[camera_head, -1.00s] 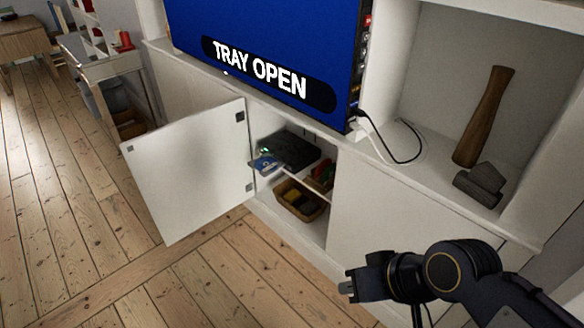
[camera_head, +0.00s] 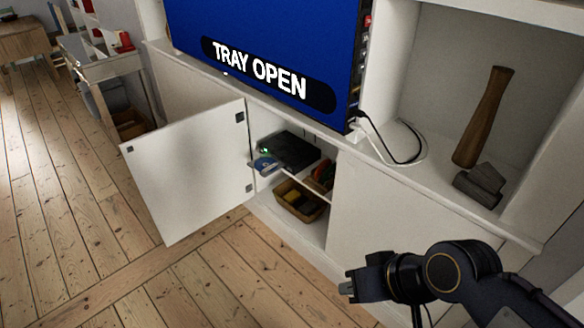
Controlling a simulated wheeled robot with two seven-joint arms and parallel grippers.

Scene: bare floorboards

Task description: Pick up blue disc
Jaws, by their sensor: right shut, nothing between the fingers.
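A blue disc (camera_head: 264,165) sits at the front of a black player (camera_head: 292,150) on the upper shelf inside the open cabinet. It looks to lie on the player's open tray, small in the view. My right gripper (camera_head: 348,288) is at the lower right, shut and empty, in front of the cabinet and well apart from the disc. My left gripper is not in view.
The open white cabinet door (camera_head: 188,172) swings out to the left of the disc. A basket (camera_head: 298,207) stands on the lower shelf. A television (camera_head: 262,45) reads "TRAY OPEN". A hammer (camera_head: 484,130) stands in the right niche. The floor (camera_head: 100,235) in front is clear.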

